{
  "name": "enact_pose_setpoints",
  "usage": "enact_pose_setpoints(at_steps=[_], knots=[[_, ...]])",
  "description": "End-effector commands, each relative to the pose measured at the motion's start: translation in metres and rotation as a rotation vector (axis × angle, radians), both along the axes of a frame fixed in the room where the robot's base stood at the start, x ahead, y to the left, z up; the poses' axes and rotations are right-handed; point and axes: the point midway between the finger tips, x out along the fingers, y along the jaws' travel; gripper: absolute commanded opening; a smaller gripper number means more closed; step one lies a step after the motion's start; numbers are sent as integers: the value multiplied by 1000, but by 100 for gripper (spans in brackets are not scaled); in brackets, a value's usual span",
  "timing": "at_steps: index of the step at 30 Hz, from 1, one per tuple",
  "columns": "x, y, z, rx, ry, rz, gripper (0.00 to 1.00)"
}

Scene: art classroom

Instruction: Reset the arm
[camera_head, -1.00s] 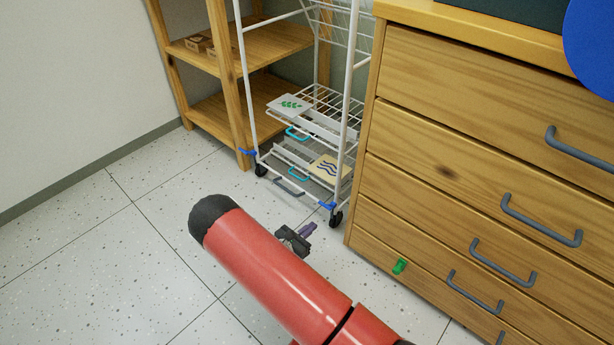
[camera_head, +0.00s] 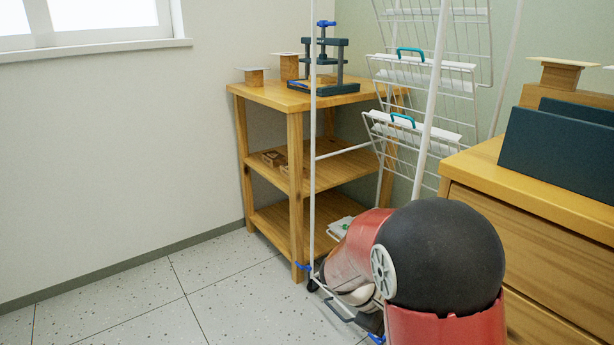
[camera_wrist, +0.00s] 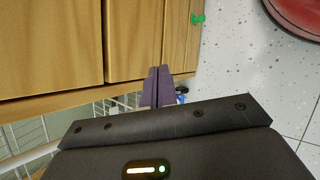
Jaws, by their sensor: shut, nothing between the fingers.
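My gripper (camera_wrist: 157,87) shows in the wrist view as two purple fingers lying side by side, shut with nothing between them. It points toward the wooden drawer cabinet (camera_wrist: 50,45), close to its edge; I cannot tell whether it touches. In the head view my red arm with its black rounded joint fills the lower right, bent in front of the white wire rack (camera_head: 430,110) and the cabinet (camera_head: 480,190). The arm hides the rack's lower part, and I cannot make out the fingers there.
A wooden shelf (camera_head: 297,215) with a dark press (camera_head: 325,70) on top stands behind the rack. A green clip (camera_wrist: 197,18) is on the cabinet front. The speckled floor (camera_head: 200,300) at lower left is clear.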

Motion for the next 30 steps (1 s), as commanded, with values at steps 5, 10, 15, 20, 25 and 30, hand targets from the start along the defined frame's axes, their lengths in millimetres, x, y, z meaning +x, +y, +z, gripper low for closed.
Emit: enact_pose_setpoints(at_steps=[5, 10, 15, 20, 25, 30], knots=[[-44, 0, 70, 219, -166, -178, 0], [-85, 8, 120, 418, -323, -318, 0], [-125, 21, 165, 613, -489, -434, 0], [-156, 34, 195, 767, -627, -510, 0], [-174, 45, 211, 864, -717, -548, 0], [-178, 48, 214, 891, -740, -559, 0]])
